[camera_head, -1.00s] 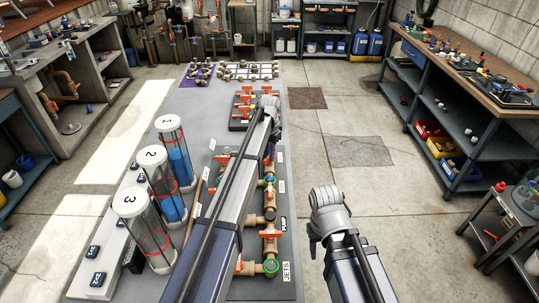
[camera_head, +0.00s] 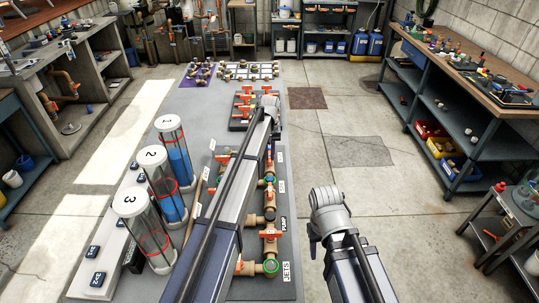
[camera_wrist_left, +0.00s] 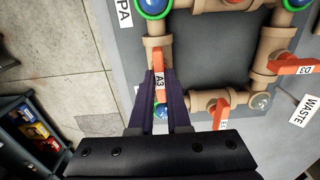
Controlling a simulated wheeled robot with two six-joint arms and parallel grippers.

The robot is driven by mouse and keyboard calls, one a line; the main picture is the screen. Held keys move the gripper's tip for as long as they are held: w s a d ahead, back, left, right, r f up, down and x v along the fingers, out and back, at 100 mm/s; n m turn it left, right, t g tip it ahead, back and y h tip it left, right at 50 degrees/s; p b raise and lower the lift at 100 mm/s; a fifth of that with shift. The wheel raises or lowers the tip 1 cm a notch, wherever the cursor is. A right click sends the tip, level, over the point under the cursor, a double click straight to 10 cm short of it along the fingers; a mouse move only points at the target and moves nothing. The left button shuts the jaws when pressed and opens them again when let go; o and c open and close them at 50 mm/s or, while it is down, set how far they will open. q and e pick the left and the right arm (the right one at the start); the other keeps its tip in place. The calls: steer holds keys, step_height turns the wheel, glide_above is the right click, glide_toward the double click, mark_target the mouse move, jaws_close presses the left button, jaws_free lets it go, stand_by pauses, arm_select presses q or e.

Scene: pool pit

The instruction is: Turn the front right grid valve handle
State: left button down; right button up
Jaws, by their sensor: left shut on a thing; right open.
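In the left wrist view, my left gripper (camera_wrist_left: 160,100) is shut on an orange valve handle marked A3 (camera_wrist_left: 159,72). The handle sits on a tan pipe and lies lengthwise between the dark fingers. Another orange handle marked D3 (camera_wrist_left: 290,67) stands to the right. A third orange handle (camera_wrist_left: 219,112) is at lower right, apart from the fingers. In the head view, the pipe grid (camera_head: 269,220) runs along the grey table, partly covered by my left arm. The left gripper and the held handle are hidden there. My right arm shows at right, its gripper jaws hidden.
Three numbered clear cylinders (camera_head: 150,232) stand left of the grid. A small valve board (camera_head: 243,103) lies beyond it. A workbench (camera_head: 470,85) and a side cart (camera_head: 510,225) stand at right. The floor (camera_head: 345,120) between table and bench is open.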

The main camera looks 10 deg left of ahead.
mark_target(270, 156)
stand_by(0.5)
arm_select(q)
steer(key=c, duration=0.9)
jaws_free()
step_height(270, 156, up, 8)
steer(key=p, duration=0.8)
steer(key=shift+f, duration=0.1)
steer(key=shift+s, duration=0.1)
steer(key=s+d+f+m+b, duration=0.1)
steer(key=s+d+m, duration=0.1)
steer(key=s, duration=1)
steer(key=s+d+m+b, duration=0.1)
steer(key=s+d, duration=0.4)
steer(key=s, duration=0.7)
steer(key=s+d+f+m+y+b, duration=0.1)
steer(key=s+d+m, duration=0.2)
steer(key=s, duration=1)
steer(key=shift+s+d+f, duration=0.1)
steer(key=shift+d+f, duration=0.05)
steer(key=shift+f, duration=0.15)
